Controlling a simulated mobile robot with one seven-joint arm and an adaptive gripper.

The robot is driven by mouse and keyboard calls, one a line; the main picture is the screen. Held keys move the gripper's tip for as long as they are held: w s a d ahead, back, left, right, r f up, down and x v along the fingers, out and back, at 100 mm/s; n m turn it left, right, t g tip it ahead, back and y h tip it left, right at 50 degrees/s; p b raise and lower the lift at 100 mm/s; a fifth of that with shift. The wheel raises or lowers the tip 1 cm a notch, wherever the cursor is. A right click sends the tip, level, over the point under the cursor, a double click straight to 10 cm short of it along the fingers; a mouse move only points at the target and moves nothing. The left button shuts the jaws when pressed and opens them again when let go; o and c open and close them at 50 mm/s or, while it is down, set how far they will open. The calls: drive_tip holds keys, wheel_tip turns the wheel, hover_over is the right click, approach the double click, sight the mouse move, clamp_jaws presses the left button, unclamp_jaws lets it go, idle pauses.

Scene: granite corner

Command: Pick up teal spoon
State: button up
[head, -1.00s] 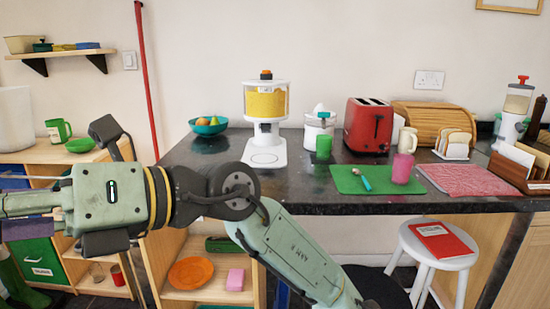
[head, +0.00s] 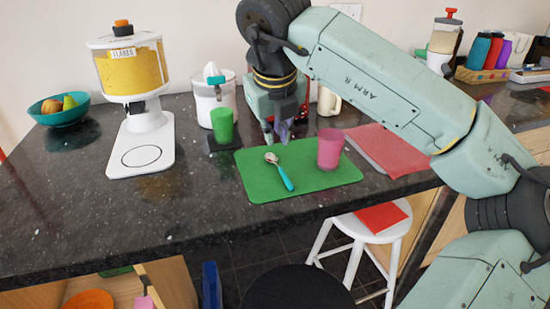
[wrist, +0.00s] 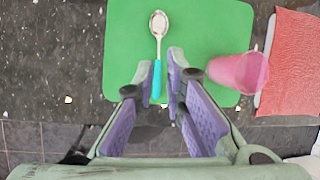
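The teal spoon (head: 287,182) lies on a green mat (head: 330,181), its pale bowl toward the far side and its teal handle toward the counter's front. My gripper (head: 277,137) points down above the mat's far edge in the head view, apart from the spoon. In the wrist view the fingers (wrist: 160,74) are open and empty, and the spoon's handle (wrist: 156,80) shows between the purple-padded tips. The spoon's bowl (wrist: 159,23) shows beyond them.
A pink cup (head: 330,150) stands on the mat right of the spoon, close to the right finger in the wrist view. A green cup (head: 222,125) stands behind left. A red cloth (head: 386,150) lies at right. The left front counter is clear.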

approach(275, 162)
drive_tip(key=shift+w+f+p, duration=0.2)
drive_tip(key=shift+f+p, duration=0.15)
drive_tip(key=shift+f, duration=0.8)
drive_tip(key=shift+p+x, duration=1.15)
drive_tip(key=shift+x, duration=1.6)
drive_tip(key=shift+w, duration=0.15)
drive_tip(key=shift+c, duration=0.3)
drive_tip(key=shift+r, duration=0.1)
clamp_jaws()
